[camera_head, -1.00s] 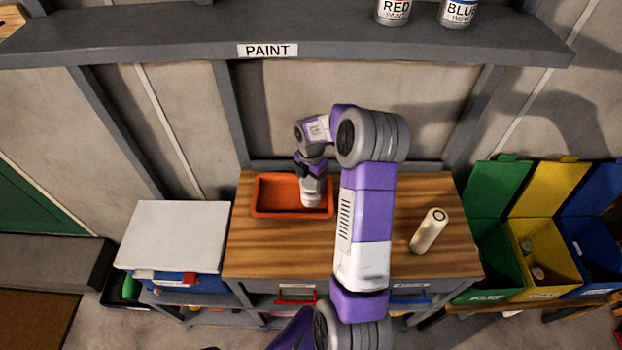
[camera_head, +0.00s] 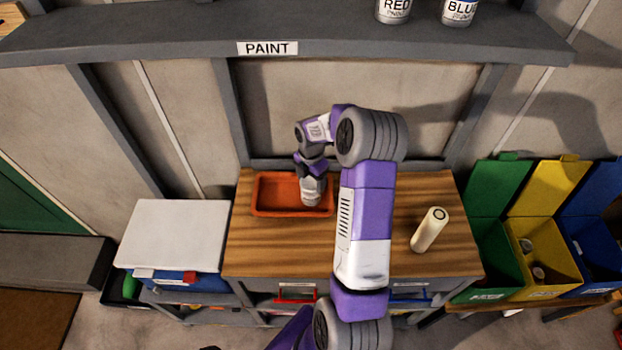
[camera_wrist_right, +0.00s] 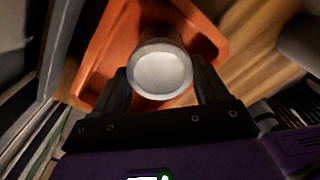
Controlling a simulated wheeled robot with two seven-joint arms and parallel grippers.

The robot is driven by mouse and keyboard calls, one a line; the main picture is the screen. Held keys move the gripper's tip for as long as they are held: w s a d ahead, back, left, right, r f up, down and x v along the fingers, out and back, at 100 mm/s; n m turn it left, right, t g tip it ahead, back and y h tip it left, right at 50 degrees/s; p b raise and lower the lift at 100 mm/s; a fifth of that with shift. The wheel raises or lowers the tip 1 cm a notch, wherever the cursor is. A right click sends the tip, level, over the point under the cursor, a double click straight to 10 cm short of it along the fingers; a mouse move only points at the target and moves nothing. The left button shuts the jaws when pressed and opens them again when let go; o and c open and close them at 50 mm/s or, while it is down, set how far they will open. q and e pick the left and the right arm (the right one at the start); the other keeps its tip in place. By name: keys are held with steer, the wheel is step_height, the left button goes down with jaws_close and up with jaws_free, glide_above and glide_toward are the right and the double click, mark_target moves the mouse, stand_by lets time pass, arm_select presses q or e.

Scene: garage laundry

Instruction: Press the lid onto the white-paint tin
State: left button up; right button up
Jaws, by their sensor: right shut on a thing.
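The white-paint tin (camera_head: 312,194) is a small pale cylinder at the right part of the orange tray (camera_head: 262,211) on the wooden bench. My right gripper (camera_head: 312,180) is over it from behind. In the right wrist view, my right gripper (camera_wrist_right: 162,80) has a dark finger on each side of the tin (camera_wrist_right: 160,74) and is shut on it. A round, flat, grey-white face with a rim shows between the fingers; I cannot tell whether it is a lid or paint. No separate lid is visible. My left gripper is not in view.
A cream cylinder (camera_head: 429,230) lies on the bench's right side (camera_head: 400,255). Green, yellow and blue bins (camera_head: 540,265) stand right, a white-topped unit (camera_head: 175,232) left.

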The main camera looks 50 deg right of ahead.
steer(key=shift+f, duration=0.2)
stand_by(0.6)
steer(key=o, duration=1)
steer(key=shift+r, duration=0.1)
steer(key=shift+r+p, duration=2.75)
steer(key=shift+r, duration=0.75)
jaws_close()
